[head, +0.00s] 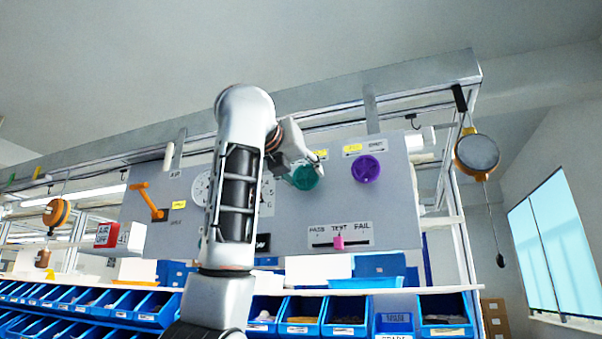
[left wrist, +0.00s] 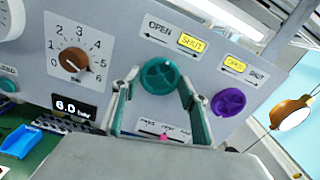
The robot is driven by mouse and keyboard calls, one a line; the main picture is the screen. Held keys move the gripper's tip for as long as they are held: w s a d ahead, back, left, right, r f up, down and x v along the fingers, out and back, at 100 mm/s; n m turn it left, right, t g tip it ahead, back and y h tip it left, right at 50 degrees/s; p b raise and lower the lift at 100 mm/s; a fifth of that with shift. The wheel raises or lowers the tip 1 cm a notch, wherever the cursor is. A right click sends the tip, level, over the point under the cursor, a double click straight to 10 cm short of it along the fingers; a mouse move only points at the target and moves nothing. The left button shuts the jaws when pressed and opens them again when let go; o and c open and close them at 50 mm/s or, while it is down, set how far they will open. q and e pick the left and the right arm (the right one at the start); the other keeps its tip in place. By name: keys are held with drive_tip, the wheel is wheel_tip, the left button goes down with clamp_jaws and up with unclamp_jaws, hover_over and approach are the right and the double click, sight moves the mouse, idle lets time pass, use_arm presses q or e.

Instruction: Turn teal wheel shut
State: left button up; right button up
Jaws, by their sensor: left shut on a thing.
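The teal wheel (head: 305,177) is on the grey panel (head: 400,205), left of a purple wheel (head: 366,169). My left gripper (head: 291,160) reaches it from the left in the head view and hides part of it. In the left wrist view the teal wheel (left wrist: 158,76) sits between the two fingers of my left gripper (left wrist: 157,88), which is shut on it. Above it a label (left wrist: 178,36) reads OPEN and SHUT, with SHUT on yellow. My right gripper is not in view.
An orange lever (head: 150,201) and a pink slider (head: 338,242) are on the panel. Blue bins (head: 300,314) stand below.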

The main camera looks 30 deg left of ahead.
use_arm(q)
drive_tip(key=shift+r, duration=0.1)
drive_tip(key=o, duration=1.1)
drive_tip(key=shift+c, duration=0.2)
drive_tip(key=shift+v, duration=6)
